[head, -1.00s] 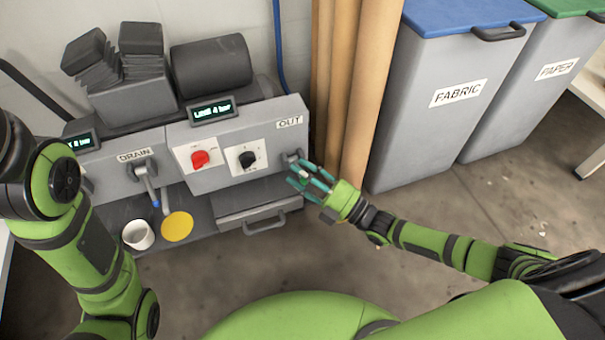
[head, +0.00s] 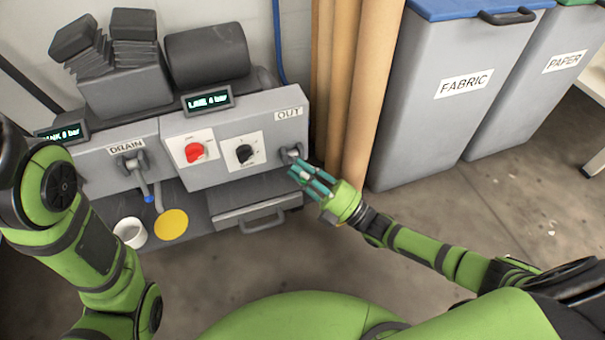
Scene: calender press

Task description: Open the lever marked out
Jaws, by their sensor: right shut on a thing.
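The OUT label (head: 289,113) is on the right end of the grey machine front (head: 222,172). Below it is the grey pivot of the out lever (head: 290,153); the rest of this lever is largely hidden by my fingers. My right gripper (head: 305,176), with teal fingers, is at this lever and shut on it. The left arm stands at the left edge of the head view; its gripper is out of view.
The DRAIN lever (head: 142,180) with a blue tip hangs at the left. A red knob (head: 194,152) and a black knob (head: 244,154) are between. A white cup (head: 130,232) and yellow disc (head: 172,224) are below. Brown rolls (head: 352,100) and a FABRIC bin (head: 440,120) stand right.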

